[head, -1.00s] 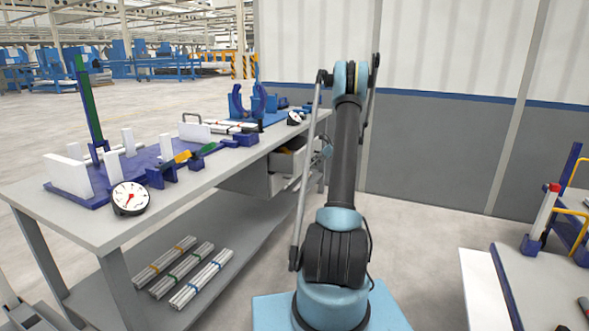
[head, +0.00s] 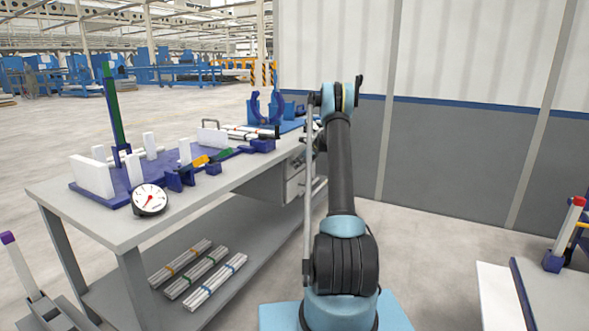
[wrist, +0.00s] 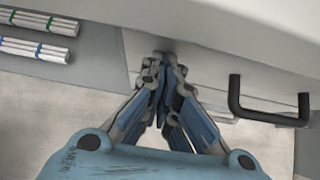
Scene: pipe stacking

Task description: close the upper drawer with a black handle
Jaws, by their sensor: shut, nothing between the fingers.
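The upper drawer (head: 294,166) shows only in part under the far end of the workbench, left of my arm. Its pale front looks flush or nearly flush with the grey drawer unit, but my arm hides part of it. In the wrist view a pale front (wrist: 240,40) fills the top, with a black bar handle (wrist: 268,117) at the right. My gripper (wrist: 164,62) is shut and empty. Its fingertips are at the pale front, left of the handle; I cannot tell whether they touch. In the head view my gripper is hidden behind the arm.
The workbench (head: 110,236) holds a dial gauge (head: 149,200), blue fixtures and white blocks. Bundled pipes (head: 215,281) lie on its lower shelf, also seen in the wrist view (wrist: 35,48). A wall (head: 455,150) stands behind my arm. Another table (head: 560,295) is at right.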

